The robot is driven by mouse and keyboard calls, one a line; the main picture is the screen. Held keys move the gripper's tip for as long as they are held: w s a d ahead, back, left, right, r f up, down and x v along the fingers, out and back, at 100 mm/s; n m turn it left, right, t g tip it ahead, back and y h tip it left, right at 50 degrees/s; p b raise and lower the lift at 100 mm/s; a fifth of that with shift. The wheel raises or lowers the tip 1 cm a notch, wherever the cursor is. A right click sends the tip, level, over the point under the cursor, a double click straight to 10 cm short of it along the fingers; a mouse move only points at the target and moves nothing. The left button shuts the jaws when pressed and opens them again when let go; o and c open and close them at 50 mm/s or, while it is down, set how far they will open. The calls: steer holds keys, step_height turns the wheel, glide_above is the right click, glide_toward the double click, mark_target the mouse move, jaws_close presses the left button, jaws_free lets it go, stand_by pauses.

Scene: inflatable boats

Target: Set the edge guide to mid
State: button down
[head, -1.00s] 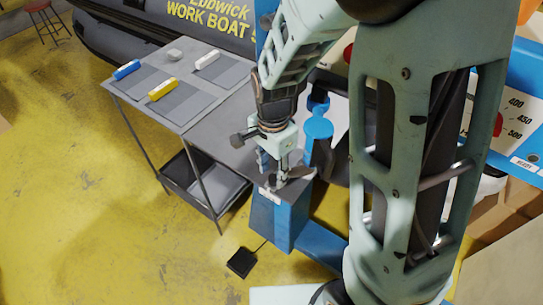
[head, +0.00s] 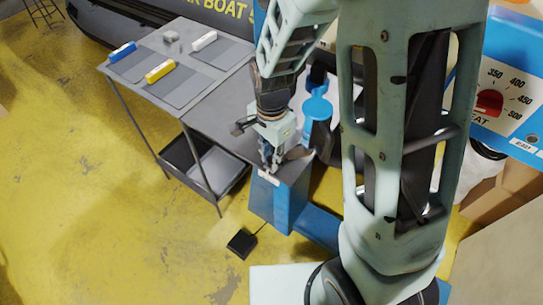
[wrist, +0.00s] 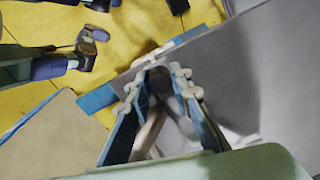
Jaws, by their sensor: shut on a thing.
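My gripper (head: 268,170) is low over the grey top of the blue machine stand (head: 272,212), close to a white label on its front edge. In the wrist view my gripper (wrist: 160,85) has its fingers closed around a small dark piece (wrist: 160,80), which appears to be part of the edge guide. The fingers hide most of this piece, and I cannot read any position marks beside it. A grey plate (wrist: 215,75) lies just right of the fingers in the wrist view.
A grey table (head: 210,110) holds blue (head: 122,52), yellow (head: 160,72) and white (head: 203,41) blocks. A black pedal (head: 242,243) lies on the yellow floor. A heat dial (head: 488,103) is at the right.

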steer(key=shift+s+d, duration=0.1)
stand_by(0.3)
steer(key=c, duration=1.7)
jaws_free()
steer(key=shift+c, duration=0.2)
step_height(320, 180, up, 12)
